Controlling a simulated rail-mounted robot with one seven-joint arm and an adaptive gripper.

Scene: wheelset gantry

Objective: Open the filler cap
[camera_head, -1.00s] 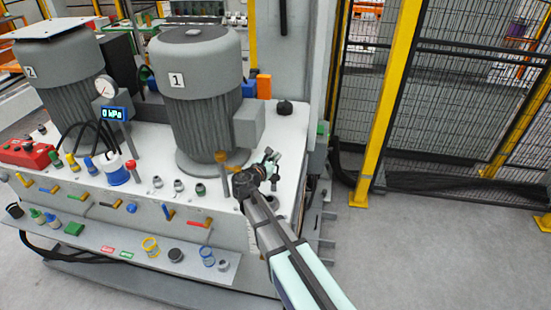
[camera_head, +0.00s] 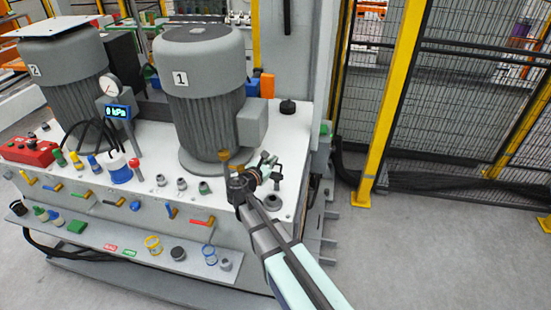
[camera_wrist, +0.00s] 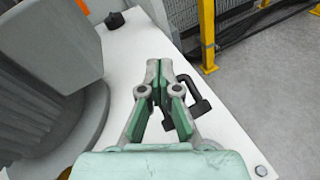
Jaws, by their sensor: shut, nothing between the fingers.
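A black round cap (camera_head: 287,107), which looks like the filler cap, sits on the back right of the white tank top (camera_head: 150,135). In the wrist view the cap (camera_wrist: 114,20) is at the upper left, beyond the fingertips. It appears seated. My gripper (camera_head: 267,160) is over the right part of the tank top, nearer the front than the cap and apart from it. In the wrist view my gripper (camera_wrist: 159,66) has its fingertips together, with nothing between them. A dark bent handle (camera_wrist: 202,105) shows just right of the fingers; contact cannot be told.
Motor 1 (camera_head: 200,85) stands close left of my gripper. A grey round fitting (camera_head: 273,202) is on the tank's front right. A grey column (camera_head: 290,50) rises behind the cap. Yellow fence posts (camera_head: 388,100) and open floor (camera_head: 430,240) lie right.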

